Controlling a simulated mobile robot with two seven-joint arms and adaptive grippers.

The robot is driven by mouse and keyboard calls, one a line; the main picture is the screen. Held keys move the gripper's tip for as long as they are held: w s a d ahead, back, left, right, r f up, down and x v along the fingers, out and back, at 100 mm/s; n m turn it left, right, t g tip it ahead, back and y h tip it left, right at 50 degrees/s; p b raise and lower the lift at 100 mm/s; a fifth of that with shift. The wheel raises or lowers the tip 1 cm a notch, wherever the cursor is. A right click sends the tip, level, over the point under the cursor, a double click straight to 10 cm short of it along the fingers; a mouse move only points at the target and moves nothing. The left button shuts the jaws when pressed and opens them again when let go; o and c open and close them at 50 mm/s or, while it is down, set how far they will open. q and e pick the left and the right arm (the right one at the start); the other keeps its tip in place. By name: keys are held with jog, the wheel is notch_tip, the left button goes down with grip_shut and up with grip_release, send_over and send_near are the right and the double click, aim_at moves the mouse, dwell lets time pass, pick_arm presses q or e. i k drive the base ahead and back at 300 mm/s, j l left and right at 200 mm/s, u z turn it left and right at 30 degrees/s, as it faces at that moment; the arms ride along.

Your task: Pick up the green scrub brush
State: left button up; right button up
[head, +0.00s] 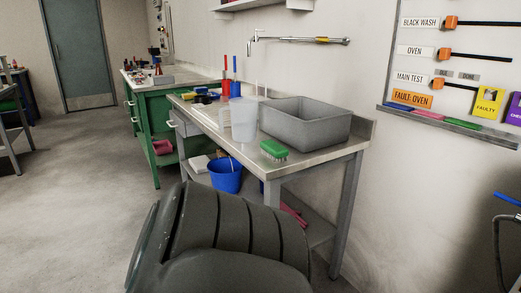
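The green scrub brush (273,150) lies on the steel bench top (318,158), near its front edge, with the green back up and pale bristles below. It stands clear in front of the grey basin (300,124) and to the right of a translucent white jug (244,120). Nothing holds it. Neither of my grippers shows in the head view.
Blue and red bottles (235,88) and small yellow and dark items stand farther back on the bench. A blue bucket (226,178) is on the lower shelf. A green workbench (143,128) stands behind. A label board (450,60) hangs at right. Open floor (70,210) lies left.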

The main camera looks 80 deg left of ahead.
aim_at(272, 151)
jog(key=u, duration=1.85)
